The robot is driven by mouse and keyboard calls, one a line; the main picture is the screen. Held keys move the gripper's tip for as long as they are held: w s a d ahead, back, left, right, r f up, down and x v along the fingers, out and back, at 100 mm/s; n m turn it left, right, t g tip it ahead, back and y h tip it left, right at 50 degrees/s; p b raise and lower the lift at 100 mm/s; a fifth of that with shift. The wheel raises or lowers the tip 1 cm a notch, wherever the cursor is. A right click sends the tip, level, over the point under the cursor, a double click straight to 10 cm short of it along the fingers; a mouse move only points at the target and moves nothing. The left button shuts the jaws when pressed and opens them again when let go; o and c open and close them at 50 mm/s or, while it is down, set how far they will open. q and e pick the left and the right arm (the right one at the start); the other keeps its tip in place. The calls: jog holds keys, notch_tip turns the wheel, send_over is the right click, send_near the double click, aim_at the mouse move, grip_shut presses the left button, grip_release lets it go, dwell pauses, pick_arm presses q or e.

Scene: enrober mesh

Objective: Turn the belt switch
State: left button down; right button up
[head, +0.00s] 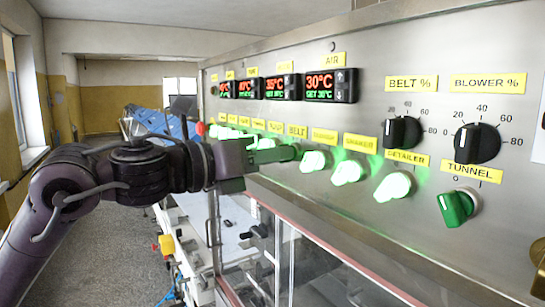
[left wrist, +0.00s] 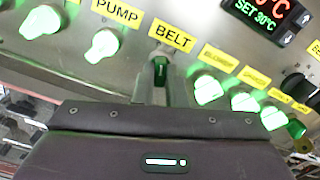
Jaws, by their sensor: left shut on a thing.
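The belt switch (left wrist: 160,70) is a dark green knob under the yellow BELT label (left wrist: 172,37) in the left wrist view. It looks unlit, unlike its glowing neighbours. My left gripper (head: 286,153) reaches the panel from the left in the head view, just below the BELT label (head: 297,131). Its fingers also show in the left wrist view (left wrist: 161,82), one on each side of the knob, shut on it. In the head view the gripper hides most of the switch. My right gripper is not in view.
Glowing green switches, such as the one under BLOWER (head: 314,160), stand close on both sides. The unlit TUNNEL switch (head: 457,207) and black dials (head: 477,143) are at right. Red displays (head: 331,85) sit above. A glass-sided enclosure (head: 310,262) lies below the panel.

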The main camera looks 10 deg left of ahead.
pick_arm(q)
jog(key=shift+r+n, duration=0.1)
jog(key=shift+n, duration=0.8)
jog(key=c, duration=1.5)
grip_release()
jog(key=b+v, duration=0.4)
jog(key=v, duration=0.3)
jog(key=shift+s+a, duration=0.3)
jog(key=shift+s, duration=0.05)
